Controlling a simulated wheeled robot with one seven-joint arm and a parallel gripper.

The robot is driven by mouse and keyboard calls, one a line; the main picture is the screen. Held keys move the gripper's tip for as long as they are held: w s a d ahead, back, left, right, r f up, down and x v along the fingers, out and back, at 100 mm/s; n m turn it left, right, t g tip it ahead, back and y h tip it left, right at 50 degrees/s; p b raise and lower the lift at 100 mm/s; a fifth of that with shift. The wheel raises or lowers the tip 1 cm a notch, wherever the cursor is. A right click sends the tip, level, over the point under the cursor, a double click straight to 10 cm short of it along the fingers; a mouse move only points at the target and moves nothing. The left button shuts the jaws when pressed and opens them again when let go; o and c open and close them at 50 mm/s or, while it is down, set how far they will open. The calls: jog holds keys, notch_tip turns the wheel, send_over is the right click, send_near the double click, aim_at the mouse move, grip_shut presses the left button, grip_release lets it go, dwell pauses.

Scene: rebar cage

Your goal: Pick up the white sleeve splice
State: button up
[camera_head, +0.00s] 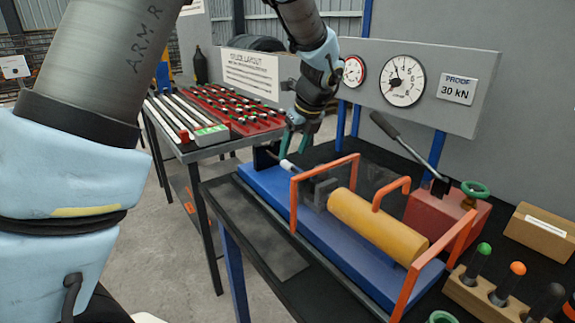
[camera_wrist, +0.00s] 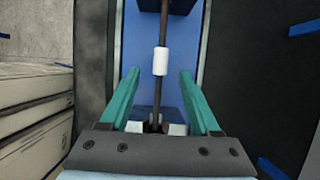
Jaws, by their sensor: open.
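The white sleeve splice (camera_wrist: 160,61) sits around a thin dark rod (camera_wrist: 158,92) that runs up the middle of the wrist view, over a blue bed. It also shows small in the head view (camera_head: 288,165), at the far end of the blue bench rig (camera_head: 262,183). My gripper (camera_wrist: 159,75) has its two teal fingers spread apart, one each side of the rod. The sleeve is centred between them and slightly beyond the tips in the wrist view, touching neither. In the head view my gripper (camera_head: 294,147) points down just above the sleeve. Nothing is held.
An orange guard frame (camera_head: 294,205) stands close to the sleeve, around a yellow cylinder (camera_head: 375,225). A gauge panel (camera_head: 430,85) rises behind. A red pump (camera_head: 440,212) with a lever sits at right. A table with a red rack (camera_head: 230,110) stands at left.

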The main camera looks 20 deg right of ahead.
aim_at(288, 163)
jog(key=shift+p+x, duration=1.05)
jog(key=shift+x, duration=1.6)
grip_shut()
jog(key=shift+w+d+r, duration=0.1)
